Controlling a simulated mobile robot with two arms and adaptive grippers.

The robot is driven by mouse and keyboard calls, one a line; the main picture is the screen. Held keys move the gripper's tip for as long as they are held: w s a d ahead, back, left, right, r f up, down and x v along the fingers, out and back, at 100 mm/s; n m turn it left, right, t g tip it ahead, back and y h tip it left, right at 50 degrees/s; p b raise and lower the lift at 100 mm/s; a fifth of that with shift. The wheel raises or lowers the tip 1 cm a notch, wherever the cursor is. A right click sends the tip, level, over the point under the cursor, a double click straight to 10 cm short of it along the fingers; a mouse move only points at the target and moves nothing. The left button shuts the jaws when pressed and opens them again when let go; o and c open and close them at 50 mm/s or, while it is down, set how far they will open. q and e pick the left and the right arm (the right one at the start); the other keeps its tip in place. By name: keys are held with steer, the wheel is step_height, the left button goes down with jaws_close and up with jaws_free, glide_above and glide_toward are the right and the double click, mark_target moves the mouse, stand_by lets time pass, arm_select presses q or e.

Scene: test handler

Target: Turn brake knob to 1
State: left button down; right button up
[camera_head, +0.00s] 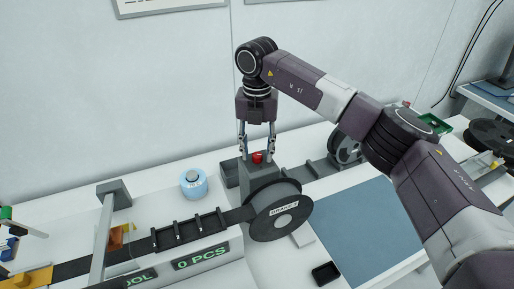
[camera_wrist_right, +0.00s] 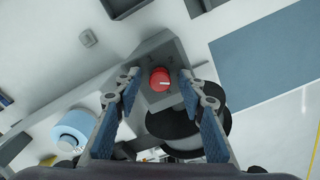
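The brake knob (camera_head: 257,158) is small, round and red, on top of a grey block (camera_head: 247,178) behind a dark reel. My right gripper (camera_head: 257,157) points down over the block, one finger on each side of the knob. In the wrist view the fingers (camera_wrist_right: 161,95) are spread wide with clear gaps to the knob, so the gripper is open and empty. My left gripper is in neither view.
The dark reel (camera_head: 262,218) with a white label stands just in front of the block. A light blue roll (camera_head: 193,184) stands to its left, beside the black track (camera_head: 188,231). A blue-grey mat (camera_head: 370,229) lies at the right. A small black object (camera_head: 326,272) lies near the front.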

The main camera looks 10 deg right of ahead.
steer(key=shift+s, duration=0.1)
jaws_close()
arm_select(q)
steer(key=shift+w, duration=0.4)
